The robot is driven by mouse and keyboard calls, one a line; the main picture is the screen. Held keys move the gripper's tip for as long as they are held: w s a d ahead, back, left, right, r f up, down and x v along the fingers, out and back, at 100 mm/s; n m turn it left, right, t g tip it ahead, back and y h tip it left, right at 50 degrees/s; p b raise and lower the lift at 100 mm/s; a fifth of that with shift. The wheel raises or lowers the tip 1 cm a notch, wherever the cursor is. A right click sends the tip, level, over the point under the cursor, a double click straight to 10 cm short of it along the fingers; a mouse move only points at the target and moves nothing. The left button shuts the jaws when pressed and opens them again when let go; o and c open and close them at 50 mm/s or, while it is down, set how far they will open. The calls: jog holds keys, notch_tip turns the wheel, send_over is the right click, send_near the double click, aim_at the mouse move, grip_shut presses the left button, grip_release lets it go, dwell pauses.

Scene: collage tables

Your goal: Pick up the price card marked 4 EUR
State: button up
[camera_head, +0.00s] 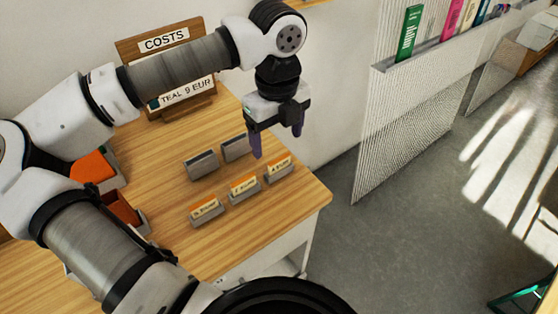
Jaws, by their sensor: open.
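Three white price cards with orange tops stand in grey holders near the table's front right: a left card (204,209), a middle card (243,185) and a right card (279,167). Their print is small; the right one seems to read 4 EUR, but I cannot be sure. My gripper (277,146) points down with its purple fingers apart and nothing between them. In the picture it is just above the right card and apart from it; its exact height is hard to tell.
Two grey holders without visible cards (201,165) (235,148) stand behind the card row. A wooden COSTS board (164,49) with a TEAL 9 EUR strip stands at the back. Orange items in trays (121,208) lie at left, partly behind my arm. The wooden table (290,207) ends just right of the cards.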

aim_at(279, 166)
jog(key=shift+f+p, duration=1.25)
jog(key=shift+f, duration=2.2)
jog(key=c, duration=1)
